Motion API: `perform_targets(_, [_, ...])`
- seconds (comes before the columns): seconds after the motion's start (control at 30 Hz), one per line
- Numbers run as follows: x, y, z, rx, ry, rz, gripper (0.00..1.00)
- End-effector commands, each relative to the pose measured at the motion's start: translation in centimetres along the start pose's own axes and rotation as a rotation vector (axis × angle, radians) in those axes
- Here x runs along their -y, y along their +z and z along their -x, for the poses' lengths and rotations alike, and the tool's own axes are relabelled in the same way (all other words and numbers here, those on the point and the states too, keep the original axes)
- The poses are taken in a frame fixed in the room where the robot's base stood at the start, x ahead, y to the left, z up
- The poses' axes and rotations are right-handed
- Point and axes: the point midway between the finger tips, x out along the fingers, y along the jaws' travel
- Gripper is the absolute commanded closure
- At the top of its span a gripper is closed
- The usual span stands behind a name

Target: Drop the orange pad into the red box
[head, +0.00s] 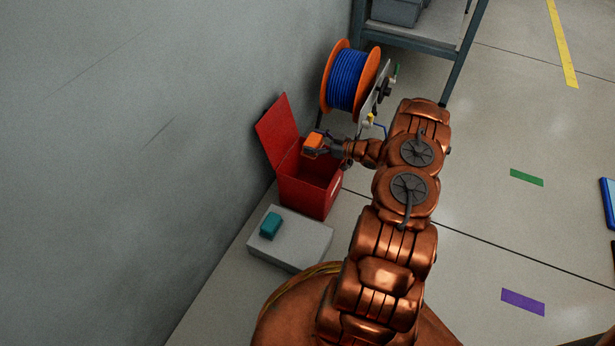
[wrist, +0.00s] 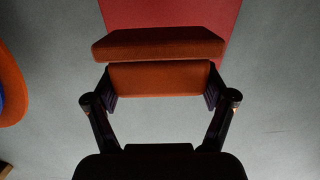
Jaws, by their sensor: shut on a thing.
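My gripper (head: 328,146) is shut on the orange pad (head: 314,143) and holds it over the open red box (head: 308,197) in the head view. The box stands on the floor by the wall, with its lid (head: 277,130) tipped up toward the wall. In the wrist view, the orange pad (wrist: 158,45) sits between the two fingers of my gripper (wrist: 160,82). A red surface of the box (wrist: 175,13) shows behind the pad. The inside bottom of the box is mostly hidden.
A light grey block (head: 290,240) with a teal pad (head: 270,226) on it stands in front of the box. A blue cable reel (head: 347,78) with orange flanges stands behind it. A metal rack (head: 425,40) is at the back. Floor to the right is mostly clear.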

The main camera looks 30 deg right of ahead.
Motion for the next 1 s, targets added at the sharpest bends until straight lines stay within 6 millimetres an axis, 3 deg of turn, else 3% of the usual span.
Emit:
perform_targets(0.6, [-0.1, 5.3, -0.9, 0.000, 0.001, 0.001, 0.52])
perform_targets(1.0, [0.0, 5.8, -1.0, 0.001, 0.001, 0.001, 0.52])
